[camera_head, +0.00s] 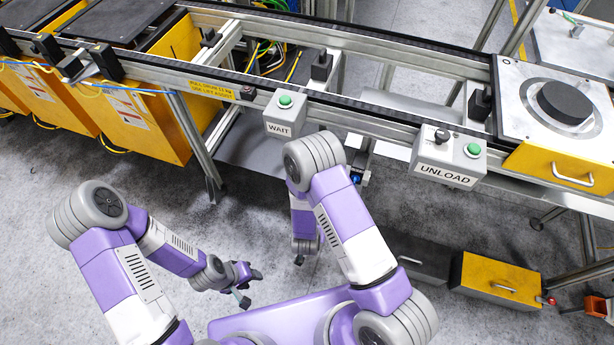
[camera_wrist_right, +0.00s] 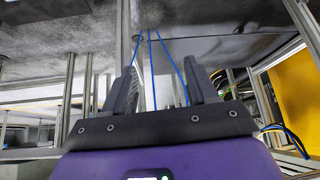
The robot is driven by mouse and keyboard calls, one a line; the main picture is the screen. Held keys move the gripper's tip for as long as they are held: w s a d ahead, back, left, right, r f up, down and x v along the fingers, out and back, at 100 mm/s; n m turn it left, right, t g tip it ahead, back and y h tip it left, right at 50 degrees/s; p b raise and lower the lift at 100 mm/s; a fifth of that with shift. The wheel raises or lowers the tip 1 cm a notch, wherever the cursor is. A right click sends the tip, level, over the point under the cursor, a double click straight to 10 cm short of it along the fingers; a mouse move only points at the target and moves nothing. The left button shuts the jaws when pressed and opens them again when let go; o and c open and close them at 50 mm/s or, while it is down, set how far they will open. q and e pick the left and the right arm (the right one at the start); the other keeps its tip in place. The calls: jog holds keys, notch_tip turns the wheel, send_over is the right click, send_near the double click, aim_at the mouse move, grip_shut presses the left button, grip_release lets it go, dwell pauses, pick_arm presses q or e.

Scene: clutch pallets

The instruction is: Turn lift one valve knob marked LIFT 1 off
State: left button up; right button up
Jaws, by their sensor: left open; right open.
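No knob with a readable LIFT 1 mark shows in either view. A small dark fitting with a blue part (camera_head: 356,178) sits under the conveyor's front rail in the head view; I cannot tell whether it is the valve knob. My left gripper (camera_head: 251,288) is open and empty, low over the floor at lower centre. My right gripper (camera_head: 299,259) is partly hidden behind its own arm in the head view. In the right wrist view (camera_wrist_right: 164,88) its two fingers stand apart with nothing gripped. Thin blue hoses (camera_wrist_right: 152,65) show beyond them.
The conveyor (camera_head: 380,112) crosses the top. A WAIT button box (camera_head: 283,129) and an UNLOAD box (camera_head: 445,175) hang on its front. Yellow bins (camera_head: 160,115) stand left, and a yellow box (camera_head: 500,282) lies low right. The floor (camera_head: 50,280) at left is clear.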

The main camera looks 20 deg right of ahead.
jog(key=w+a+r+m+t+h+b, duration=0.2)
jog(key=w+a+r+t+h+b, duration=0.1)
jog(key=w+r+t+h, duration=0.55)
jog(key=w+d+r+y+b, duration=0.1)
jog(key=w+d+r, duration=0.1)
jog(key=w+d, duration=0.2)
jog(key=shift+w+d+b, duration=0.2)
jog(key=shift+w+b, duration=0.2)
jog(key=shift+w, duration=0.4)
jog(key=shift+y, duration=0.25)
jog(key=c, duration=1.1)
jog(key=shift+o, duration=0.2)
